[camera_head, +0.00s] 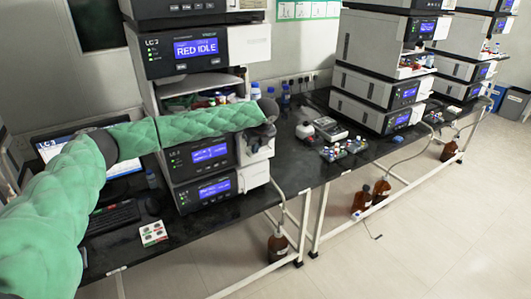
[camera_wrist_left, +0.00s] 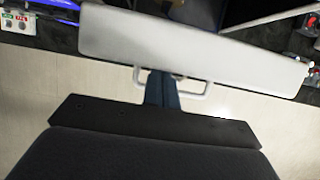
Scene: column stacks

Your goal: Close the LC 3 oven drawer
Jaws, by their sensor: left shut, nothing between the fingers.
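The LC 3 stack (camera_head: 185,110) stands on the black bench, its top screen reading "RED IDLE". My left arm reaches across the stack's front in a green sleeve. My left gripper (camera_head: 264,140) is at the right side of the stack, beside a pale panel. In the left wrist view, a pale drawer front (camera_wrist_left: 190,48) spans the top, with a white loop handle (camera_wrist_left: 205,90). My left gripper's dark blue fingers (camera_wrist_left: 162,90) are shut and empty at the handle, overlapping it in view; contact is unclear. Dark space shows behind the front. My right gripper is out of view.
More instrument stacks (camera_head: 375,90) stand to the right. A vial tray (camera_head: 343,149) sits on the bench between. A keyboard (camera_head: 113,216) and a small white rack (camera_head: 153,233) lie at left. Brown bottles (camera_head: 278,246) stand on the floor. The floor in front is mostly clear.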

